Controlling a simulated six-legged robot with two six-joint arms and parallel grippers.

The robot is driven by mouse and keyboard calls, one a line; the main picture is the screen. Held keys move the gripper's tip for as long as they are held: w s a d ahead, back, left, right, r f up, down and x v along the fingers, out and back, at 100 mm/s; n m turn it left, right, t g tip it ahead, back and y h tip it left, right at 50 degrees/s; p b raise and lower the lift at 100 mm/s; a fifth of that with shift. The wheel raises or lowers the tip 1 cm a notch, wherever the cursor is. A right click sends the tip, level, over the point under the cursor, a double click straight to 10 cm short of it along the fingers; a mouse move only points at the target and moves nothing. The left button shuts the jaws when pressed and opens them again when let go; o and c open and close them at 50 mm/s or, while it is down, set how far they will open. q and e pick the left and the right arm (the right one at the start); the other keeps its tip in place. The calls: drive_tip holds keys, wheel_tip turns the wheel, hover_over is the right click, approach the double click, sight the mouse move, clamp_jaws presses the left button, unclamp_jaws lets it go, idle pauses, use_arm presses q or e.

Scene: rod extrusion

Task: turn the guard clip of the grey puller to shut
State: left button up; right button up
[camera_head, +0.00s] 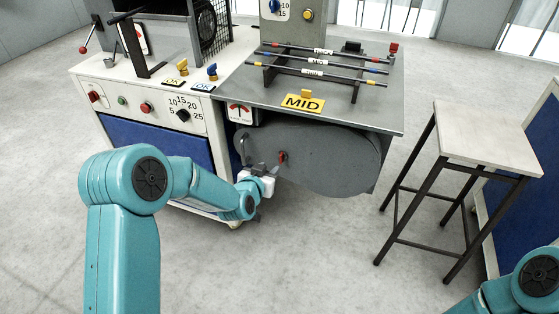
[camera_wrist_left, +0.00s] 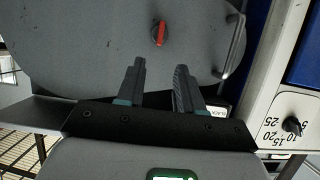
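The grey puller (camera_head: 330,95) has a large rounded grey guard (camera_head: 335,160) on its front. The guard clip (camera_head: 282,157) is a small red lever on the left half of the guard, and it looks roughly upright. In the left wrist view the red clip (camera_wrist_left: 160,33) stands nearly vertical on a dark round base, beyond my fingertips. My left gripper (camera_head: 262,176) is in front of the guard, below and left of the clip. Its fingers (camera_wrist_left: 160,75) are apart with nothing between them, clear of the clip. My right gripper is out of view; only part of that arm shows.
A metal bar handle (camera_wrist_left: 236,45) is on the guard's left side, close to my left gripper. A white control cabinet (camera_head: 140,95) with knobs stands at the left. A stool (camera_head: 485,140) stands at the right. Rods (camera_head: 320,62) lie on the puller's top by a yellow MID plate (camera_head: 303,103).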

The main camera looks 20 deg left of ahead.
sight(281, 158)
use_arm(q)
drive_tip(key=b+x, duration=0.1)
drive_tip(key=x, duration=0.9)
drive_tip(key=shift+w+f, duration=0.2)
clamp_jaws()
